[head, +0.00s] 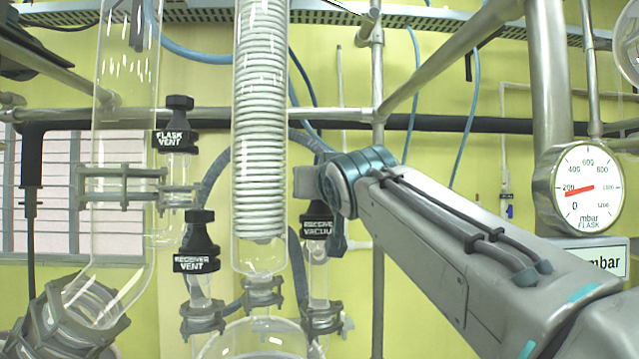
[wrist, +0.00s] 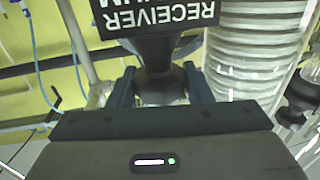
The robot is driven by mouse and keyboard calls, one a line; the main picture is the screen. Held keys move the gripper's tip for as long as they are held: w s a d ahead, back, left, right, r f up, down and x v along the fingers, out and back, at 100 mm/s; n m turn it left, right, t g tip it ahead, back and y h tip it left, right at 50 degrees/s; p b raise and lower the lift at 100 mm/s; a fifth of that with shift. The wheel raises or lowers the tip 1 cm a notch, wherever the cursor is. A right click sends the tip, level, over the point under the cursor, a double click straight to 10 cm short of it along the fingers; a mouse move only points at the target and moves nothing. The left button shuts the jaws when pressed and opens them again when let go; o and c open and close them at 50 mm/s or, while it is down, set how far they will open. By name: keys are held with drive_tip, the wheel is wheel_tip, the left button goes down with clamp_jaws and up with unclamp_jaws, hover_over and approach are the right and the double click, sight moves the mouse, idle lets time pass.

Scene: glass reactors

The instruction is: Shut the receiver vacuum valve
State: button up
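The receiver vacuum valve has a black handle with a white-lettered label (head: 317,228), right of the coiled glass condenser in the head view. My arm partly covers it. In the wrist view its label (wrist: 158,14) reads upside down, and its black stem (wrist: 162,84) runs between the two fingers of my gripper (wrist: 162,90). The fingers are spread, one on each side of the black valve part. I cannot tell whether they press on it. In the head view my gripper (head: 325,190) is at the handle, its fingertips mostly hidden.
The coiled condenser (head: 260,130) stands close left of the valve. The receiver vent valve (head: 197,245) and flask vent valve (head: 175,125) are further left. A metal post (head: 378,90) rises behind. A round gauge (head: 580,190) at right reads about 200 mbar.

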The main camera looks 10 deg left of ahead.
drive_tip(key=shift+a+f+m+t+h, duration=0.15)
drive_tip(key=shift+m+t+h, duration=0.15)
drive_tip(key=shift+h, duration=0.3)
drive_tip(key=shift+m+h, duration=0.3)
drive_tip(key=shift+h, duration=0.2)
drive_tip(key=shift+f+b, duration=0.15)
drive_tip(key=shift+b, duration=0.25)
drive_tip(key=shift+m+t+h+b, duration=0.3)
drive_tip(key=shift+m+h+b, duration=0.3)
drive_tip(key=shift+h, duration=0.3)
drive_tip(key=m+h, duration=0.1)
drive_tip(key=h, duration=0.1)
drive_tip(key=m+h, duration=0.1)
drive_tip(key=shift+r+h+p, duration=0.3)
drive_tip(key=shift+h+p, duration=0.1)
drive_tip(key=shift+m+h+p, duration=0.4)
drive_tip(key=shift+m+h, duration=0.6)
drive_tip(key=shift+h, duration=0.1)
drive_tip(key=o, duration=0.8)
drive_tip(key=shift+c, duration=0.2)
drive_tip(key=shift+d+f, duration=0.1)
drive_tip(key=shift+d, duration=0.1)
